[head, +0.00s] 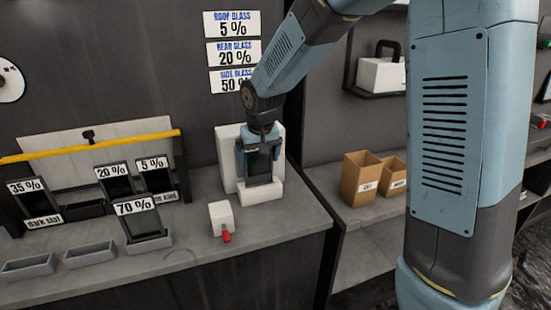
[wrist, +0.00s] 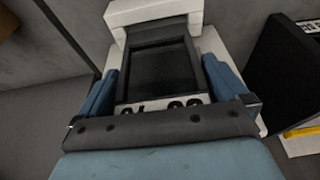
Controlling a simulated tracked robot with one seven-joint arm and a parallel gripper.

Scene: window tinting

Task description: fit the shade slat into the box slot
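The shade slat is a dark framed pane (head: 259,165) with a white label, upside down and partly hidden in the wrist view (wrist: 160,72). My gripper (head: 259,158) has its two blue fingers at the slat's opposite side edges, with no clear gap; it also shows in the wrist view (wrist: 164,88). The slat stands about upright in front of the white box's back panel (head: 229,160). Its lower end is at the box's low front block (head: 262,194), which also shows in the wrist view (wrist: 153,13). I cannot tell how deep it sits in the slot.
Slats labelled 35 % (head: 33,203), 20 % (head: 115,182), 5 % (head: 155,176) and 70 % (head: 144,223) stand at left. Empty grey holders (head: 29,266) lie in front. A small white block with a red part (head: 222,217) is near the box. Cardboard boxes (head: 362,178) stand at right.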

